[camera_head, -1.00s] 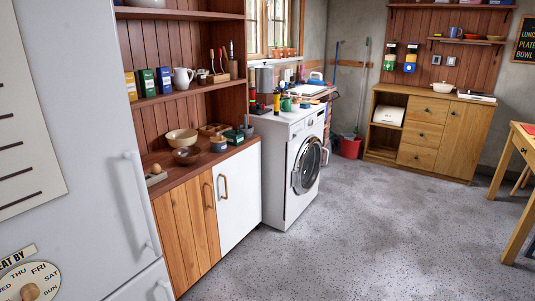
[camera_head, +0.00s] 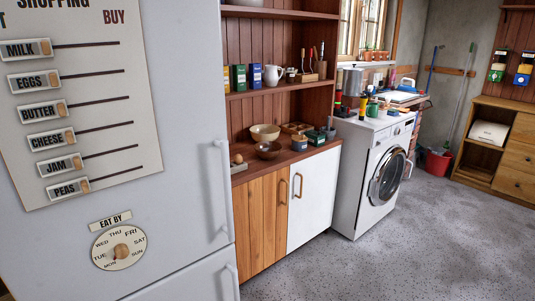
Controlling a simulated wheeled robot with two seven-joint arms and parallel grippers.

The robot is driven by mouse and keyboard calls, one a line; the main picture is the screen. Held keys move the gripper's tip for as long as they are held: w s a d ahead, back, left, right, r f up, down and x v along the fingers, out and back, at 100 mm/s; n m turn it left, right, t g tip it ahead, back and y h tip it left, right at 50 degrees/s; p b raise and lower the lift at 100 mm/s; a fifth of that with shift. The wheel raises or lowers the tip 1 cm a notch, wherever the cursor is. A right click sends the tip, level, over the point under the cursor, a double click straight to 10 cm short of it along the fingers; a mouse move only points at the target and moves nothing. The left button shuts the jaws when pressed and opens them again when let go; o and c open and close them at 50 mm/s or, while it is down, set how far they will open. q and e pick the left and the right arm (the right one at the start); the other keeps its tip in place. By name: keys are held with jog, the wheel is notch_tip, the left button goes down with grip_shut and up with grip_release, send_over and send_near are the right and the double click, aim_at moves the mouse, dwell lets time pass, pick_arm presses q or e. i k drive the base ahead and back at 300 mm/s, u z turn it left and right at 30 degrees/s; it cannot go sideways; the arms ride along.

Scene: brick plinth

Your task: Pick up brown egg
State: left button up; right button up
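A small brownish round thing (camera_head: 238,159) shows at the left end of the wooden counter (camera_head: 260,166), close to the fridge edge. It looks like an egg in a pale holder, but it is too small to be sure. The fridge hides part of the counter beside it. Neither of my grippers is in view.
A white fridge (camera_head: 180,130) with a shopping board (camera_head: 110,110) fills the left. Two bowls, a cream one (camera_head: 265,132) and a dark one (camera_head: 268,150), stand on the counter. A washing machine (camera_head: 365,180) stands right of it. The grey floor (camera_head: 400,255) is clear.

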aim_at(239, 158)
jog(key=z, duration=0.55)
jog(key=i, duration=2.85)
jog(key=u, duration=0.8)
